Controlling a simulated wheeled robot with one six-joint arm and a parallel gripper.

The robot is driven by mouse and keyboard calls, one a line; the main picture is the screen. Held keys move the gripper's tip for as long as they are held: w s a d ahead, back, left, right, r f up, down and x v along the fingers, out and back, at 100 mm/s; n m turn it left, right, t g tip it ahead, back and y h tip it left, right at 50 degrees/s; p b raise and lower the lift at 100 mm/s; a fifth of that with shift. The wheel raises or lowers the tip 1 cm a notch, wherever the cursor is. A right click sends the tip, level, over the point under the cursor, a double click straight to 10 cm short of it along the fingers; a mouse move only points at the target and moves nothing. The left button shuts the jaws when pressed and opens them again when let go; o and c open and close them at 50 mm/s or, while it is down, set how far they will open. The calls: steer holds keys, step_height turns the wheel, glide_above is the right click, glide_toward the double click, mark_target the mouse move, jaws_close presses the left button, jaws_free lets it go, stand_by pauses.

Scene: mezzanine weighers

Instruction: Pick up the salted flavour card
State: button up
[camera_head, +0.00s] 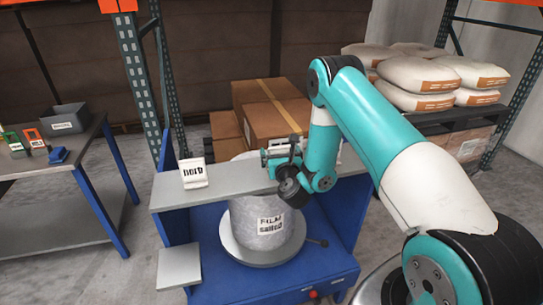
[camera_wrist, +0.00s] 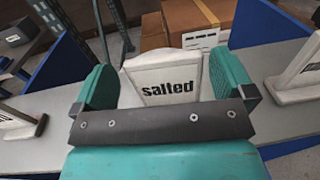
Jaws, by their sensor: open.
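The salted flavour card (camera_wrist: 168,80) is white with black lettering and stands upright on the grey shelf in the wrist view. My gripper (camera_wrist: 165,76) is open, with one teal finger to each side of the card; gaps show between fingers and card. The card's lower part is hidden by the dark gripper bar. In the head view my gripper (camera_head: 281,157) is above the right half of the shelf and mostly hides the card there. A second card (camera_head: 194,174), reading "herb", stands to the left on the same shelf.
Another white card (camera_wrist: 300,72) stands to the right in the wrist view. Brown boxes (camera_head: 272,108) are behind. A side table (camera_head: 60,180) stands at left.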

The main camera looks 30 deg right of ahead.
steer(key=shift+w+d, duration=0.65)
steer(key=shift+w, duration=0.05)
steer(key=shift+a, duration=0.15)
steer(key=shift+c, duration=0.7)
steer(key=shift+a, duration=0.1)
steer(key=c, duration=0.7)
steer(key=shift+r, duration=0.15)
